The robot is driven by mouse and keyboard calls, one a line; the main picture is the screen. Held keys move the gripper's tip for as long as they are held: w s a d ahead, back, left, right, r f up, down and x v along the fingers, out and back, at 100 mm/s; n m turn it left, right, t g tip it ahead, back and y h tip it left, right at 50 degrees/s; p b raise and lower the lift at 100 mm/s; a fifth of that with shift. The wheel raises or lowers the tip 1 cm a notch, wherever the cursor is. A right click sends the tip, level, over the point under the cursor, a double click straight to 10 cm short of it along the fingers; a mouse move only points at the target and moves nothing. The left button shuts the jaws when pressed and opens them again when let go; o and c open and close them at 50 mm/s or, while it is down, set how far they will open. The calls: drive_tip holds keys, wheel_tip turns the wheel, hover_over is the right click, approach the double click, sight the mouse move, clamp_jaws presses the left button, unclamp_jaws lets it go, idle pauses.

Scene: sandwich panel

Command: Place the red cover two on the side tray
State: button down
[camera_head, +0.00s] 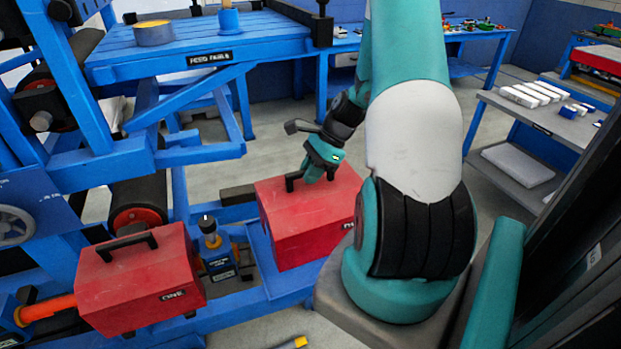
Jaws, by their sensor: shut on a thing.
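The red cover two (293,225) is a red box-shaped cover with a black handle on top. It sits at the middle of the picture, at or just above the blue machine frame; I cannot tell if it touches. My gripper (318,174) is shut on its handle from above. Part of the cover's right side and its label are hidden behind my teal and white arm. A second red cover (142,280), labelled ONE, stands at the lower left. I cannot tell which surface is the side tray.
A blue feed table (195,47) with a yellow-topped tin (154,33) stands at the upper left. A small valve post (212,238) stands between the covers. A grey shelf cart (545,115) with white blocks is at the right. Open floor lies behind my gripper.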

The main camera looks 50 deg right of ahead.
drive_tip(key=shift+f, duration=1.4)
drive_tip(key=c, duration=1.1)
unclamp_jaws()
drive_tip(key=b+v, duration=0.2)
drive_tip(key=v, duration=1)
drive_tip(key=w+a+r+n+g, duration=0.1)
drive_tip(key=w+a+r+n, duration=0.25)
drive_tip(key=a+n, duration=0.5)
drive_tip(key=w+a+r+n+g, duration=0.15)
drive_tip(key=a+r+n, duration=0.3)
drive_tip(key=a, duration=0.75)
drive_tip(key=s+a+r+n, duration=0.2)
drive_tip(key=s+a+n, duration=0.4)
drive_tip(key=a+n, duration=0.3)
drive_tip(key=s+a+r+n+h, duration=0.1)
drive_tip(key=s+a+r+n, duration=0.1)
drive_tip(key=s+a+n, duration=0.5)
drive_tip(key=shift+a+r+n+g, duration=0.2)
drive_tip(key=shift+a+n+g, duration=0.25)
drive_tip(key=shift+a+n, duration=1.35)
